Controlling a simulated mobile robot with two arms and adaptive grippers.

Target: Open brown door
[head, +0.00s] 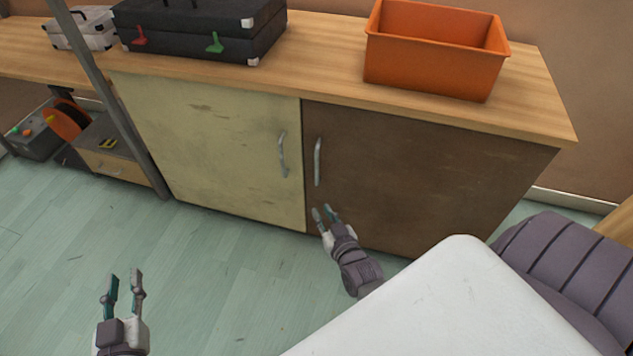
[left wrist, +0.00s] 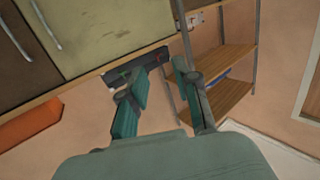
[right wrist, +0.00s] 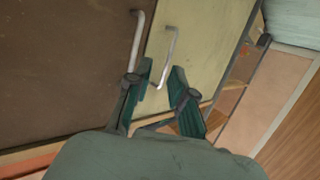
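The brown door (head: 400,180) is the right-hand door of the low cabinet and is closed. Its vertical metal handle (head: 318,161) is near its left edge. In the right wrist view the brown door (right wrist: 65,60) fills the left side, with its handle (right wrist: 137,42) beyond the fingers. My right gripper (head: 323,213) is open and empty, below the handle and apart from it. My left gripper (head: 123,283) is open and empty over the floor at the lower left, away from the cabinet. In the left wrist view the brown door (left wrist: 15,60) shows at the left edge.
The cream door (head: 215,145) beside it is closed, with its own handle (head: 283,155). An orange bin (head: 430,60) and a black case (head: 190,30) stand on the wooden countertop (head: 325,75). A white surface (head: 440,310) is at lower right. The green floor (head: 220,270) before the cabinet is clear.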

